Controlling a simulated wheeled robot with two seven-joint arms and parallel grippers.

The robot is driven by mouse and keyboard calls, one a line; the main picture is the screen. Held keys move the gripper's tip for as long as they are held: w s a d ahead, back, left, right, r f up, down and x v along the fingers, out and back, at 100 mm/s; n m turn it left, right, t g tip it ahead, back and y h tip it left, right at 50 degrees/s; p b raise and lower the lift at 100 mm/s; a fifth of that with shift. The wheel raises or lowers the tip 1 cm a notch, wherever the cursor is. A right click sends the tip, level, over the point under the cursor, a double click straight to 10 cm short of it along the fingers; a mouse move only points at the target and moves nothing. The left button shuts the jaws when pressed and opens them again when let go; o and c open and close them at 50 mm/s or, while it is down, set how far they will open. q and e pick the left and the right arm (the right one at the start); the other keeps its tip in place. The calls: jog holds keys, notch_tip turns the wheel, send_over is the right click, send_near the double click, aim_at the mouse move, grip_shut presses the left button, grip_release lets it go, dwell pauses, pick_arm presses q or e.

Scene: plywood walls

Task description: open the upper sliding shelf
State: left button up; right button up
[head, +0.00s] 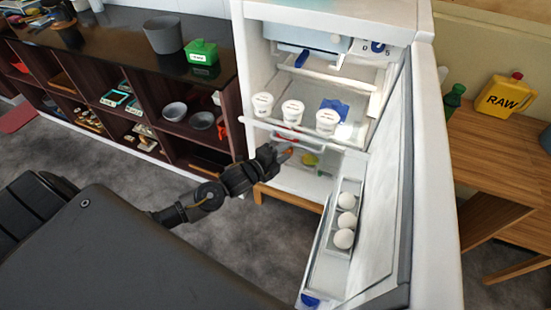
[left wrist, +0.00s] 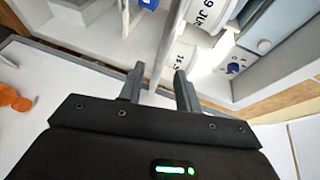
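The white fridge stands open in the head view, its door swung to the right. The upper sliding shelf (head: 350,147) has a pale front rim and carries several white labelled tubs (head: 292,112) and a blue item (head: 335,104). My left gripper (head: 283,153) is at the shelf's front, near the rim's left part. In the left wrist view its two fingers (left wrist: 158,88) are apart, with a grey bar, seemingly the shelf's front edge (left wrist: 172,45), running between them. I cannot tell whether they touch it. My right gripper is in neither view.
The open door (head: 385,190) holds several eggs in a rack and bounds the space on the right. A lower compartment holds red and yellow-green items. A dark cabinet (head: 140,60) stands to the left. A wooden table (head: 490,150) with a yellow RAW jug (head: 507,97) is beyond the door.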

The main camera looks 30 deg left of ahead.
pick_arm(q)
jog(key=shift+v, duration=2.35)
jog(key=s+a+f+n+g+y, duration=0.1)
jog(key=a+f+n, duration=0.3)
jog(key=f, duration=0.4)
jog(key=a+f+n+g+y, duration=0.2)
jog(key=a+f+n, duration=0.1)
jog(key=f, duration=0.5)
jog(key=s+a+f+n+g+y, duration=0.1)
jog(key=s+a+f+n+g, duration=0.15)
jog(key=s+f, duration=0.4)
jog(key=s+a+f+n+g+y, duration=0.1)
jog(key=s+a+f+n, duration=0.2)
jog(key=f, duration=0.7)
jog(key=s+d+f+n+g, duration=0.1)
jog(key=s+f+n+g, duration=0.1)
jog(key=s+f, duration=0.55)
jog(key=s+d+f+n+g, duration=0.2)
jog(key=s+f, duration=0.3)
jog(key=s, duration=0.5)
jog(key=s+d+f+g, duration=0.2)
jog(key=s+d, duration=0.2)
jog(key=s, duration=0.4)
jog(key=s+d+f+n+g, duration=0.1)
jog(key=s+d, duration=0.3)
jog(key=s, duration=0.4)
jog(key=shift+s+d+f+g, duration=0.25)
jog(key=shift+s+f+g, duration=0.1)
jog(key=shift+f, duration=0.35)
